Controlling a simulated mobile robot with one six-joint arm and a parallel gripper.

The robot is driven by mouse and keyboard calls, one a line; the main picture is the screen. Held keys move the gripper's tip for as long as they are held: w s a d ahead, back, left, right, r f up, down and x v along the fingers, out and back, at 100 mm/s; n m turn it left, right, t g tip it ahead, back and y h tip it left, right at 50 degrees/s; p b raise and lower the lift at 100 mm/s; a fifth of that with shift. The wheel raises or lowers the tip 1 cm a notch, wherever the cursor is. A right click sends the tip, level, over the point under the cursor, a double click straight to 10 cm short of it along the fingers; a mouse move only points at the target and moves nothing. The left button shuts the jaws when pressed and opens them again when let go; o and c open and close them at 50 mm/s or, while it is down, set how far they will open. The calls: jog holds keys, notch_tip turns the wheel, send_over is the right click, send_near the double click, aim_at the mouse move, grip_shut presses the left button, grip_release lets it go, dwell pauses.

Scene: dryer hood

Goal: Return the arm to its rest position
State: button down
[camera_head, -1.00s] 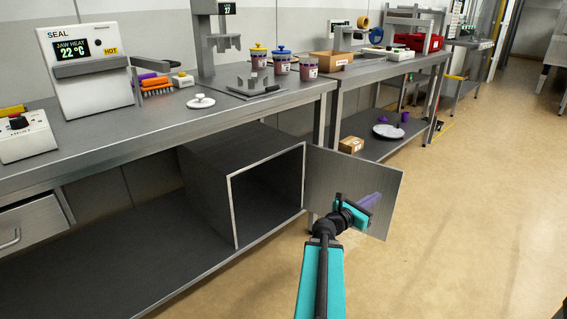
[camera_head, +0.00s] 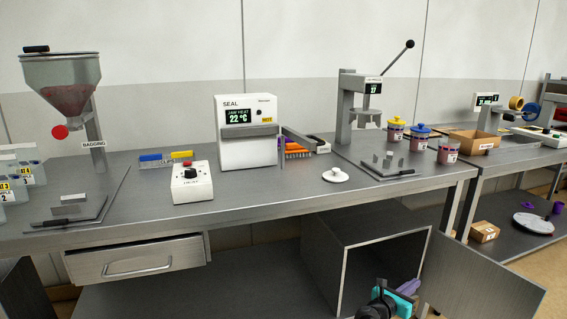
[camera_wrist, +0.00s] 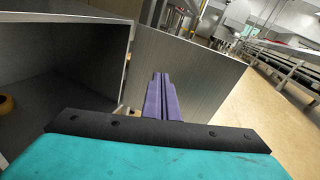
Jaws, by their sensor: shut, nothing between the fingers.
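My gripper (camera_head: 408,288) shows at the bottom of the head view, in front of the open steel cabinet under the bench. Its purple fingers (camera_wrist: 161,96) are shut with nothing between them in the wrist view. The cabinet (camera_head: 345,268) stands open, and its door (camera_head: 480,285) is swung out to the right. In the wrist view the fingers point toward the inner face of the door (camera_wrist: 205,75), with the dark cabinet opening to the left. I cannot tell the gap to the door. Most of my arm is below the head view.
The bench top (camera_head: 265,195) above carries a sealer (camera_head: 247,150), a control box (camera_head: 191,183), a press (camera_head: 350,105) and several cups. A drawer (camera_head: 135,258) under the bench is slightly open. A yellow object (camera_wrist: 5,104) sits inside the cabinet. Open floor (camera_wrist: 245,130) lies right of the door.

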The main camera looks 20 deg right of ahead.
jog(key=w+a+f+n+t+y+p, duration=0.2)
jog(key=w+a+n+t+y+p, duration=0.2)
jog(key=w+a+n, duration=0.55)
jog(key=w+a+f+n+t+y+p, duration=0.35)
jog(key=w+a, duration=0.35)
jog(key=a, duration=0.7)
jog(key=a+f+n+y+p, duration=0.2)
jog(key=a+f+n+y, duration=0.15)
jog(key=a, duration=0.45)
jog(key=s+a+f+n+y+p, duration=0.1)
jog(key=a+f+n+y+p, duration=0.1)
jog(key=a+n, duration=0.4)
jog(key=a+f+n+y+p, duration=0.2)
jog(key=a+n, duration=0.1)
jog(key=a, duration=0.6)
jog(key=s+a+f+n+g+y+p, duration=0.1)
jog(key=s+a+f+n+g+y, duration=0.1)
jog(key=s+a+f+n+g, duration=0.35)
jog(key=s+a+f+n+g+y+p, duration=0.25)
jog(key=s+a+n, duration=0.4)
jog(key=s, duration=0.35)
jog(key=s+d+n+g+h, duration=0.3)
jog(key=s+n+g, duration=0.5)
jog(key=s, duration=1.1)
jog(key=d+n, duration=0.1)
jog(key=n, duration=0.3)
jog(key=shift+b, duration=0.3)
